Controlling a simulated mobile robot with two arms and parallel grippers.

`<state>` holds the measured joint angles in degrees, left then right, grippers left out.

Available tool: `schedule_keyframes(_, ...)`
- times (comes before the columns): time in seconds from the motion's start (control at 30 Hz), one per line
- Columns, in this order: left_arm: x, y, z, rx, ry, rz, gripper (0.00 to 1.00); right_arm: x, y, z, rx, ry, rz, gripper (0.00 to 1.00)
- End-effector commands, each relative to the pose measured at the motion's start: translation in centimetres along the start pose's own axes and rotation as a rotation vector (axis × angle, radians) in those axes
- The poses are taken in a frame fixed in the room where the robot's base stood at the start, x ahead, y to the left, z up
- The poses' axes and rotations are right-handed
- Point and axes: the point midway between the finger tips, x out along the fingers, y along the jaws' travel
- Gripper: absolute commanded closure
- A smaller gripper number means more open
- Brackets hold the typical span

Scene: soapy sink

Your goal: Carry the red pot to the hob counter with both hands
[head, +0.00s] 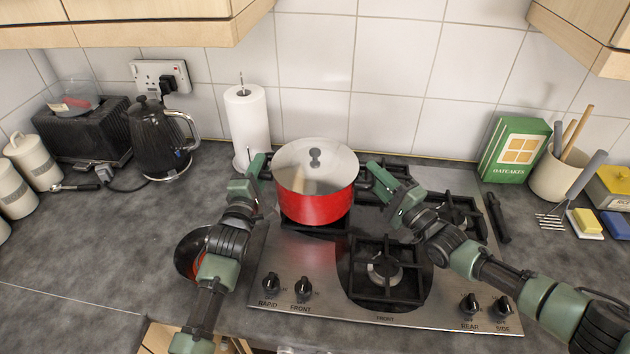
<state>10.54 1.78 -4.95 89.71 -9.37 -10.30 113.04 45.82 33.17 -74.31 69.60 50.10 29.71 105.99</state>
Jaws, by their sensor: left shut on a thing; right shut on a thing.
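The red pot (315,207) with a pale lid and black knob (315,158) is upright over the back left part of the steel gas hob (330,268). I cannot tell whether it rests on the grate or hangs just above it. My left gripper (256,172) is at the pot's left side and shut on it. My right gripper (378,172) is at its right side and shut on it. The grippers hide the pot's handles.
A paper towel roll (247,122) stands behind left of the pot. A dark pan (190,254) lies by my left forearm. A black kettle (160,140) and toaster (85,132) are at left. A green oatcakes box (515,150) and utensil crock (556,176) are at right. The left counter front is clear.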

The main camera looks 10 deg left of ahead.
Motion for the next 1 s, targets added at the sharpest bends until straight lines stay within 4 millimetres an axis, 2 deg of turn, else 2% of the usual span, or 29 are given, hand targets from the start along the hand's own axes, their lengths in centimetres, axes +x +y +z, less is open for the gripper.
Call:
schedule_keyframes(0.97, 0.01, 0.12, 0.04, -0.005, -0.001, 0.002, 1.00, -0.12, 0.26, -0.11, -0.003, 0.003, 0.006, 1.00)
schedule_keyframes(1.0, 0.11, 0.89, 0.21, -0.005, -0.005, 0.017, 1.00, 0.13, -0.46, -0.06, -0.004, 0.000, -0.008, 1.00)
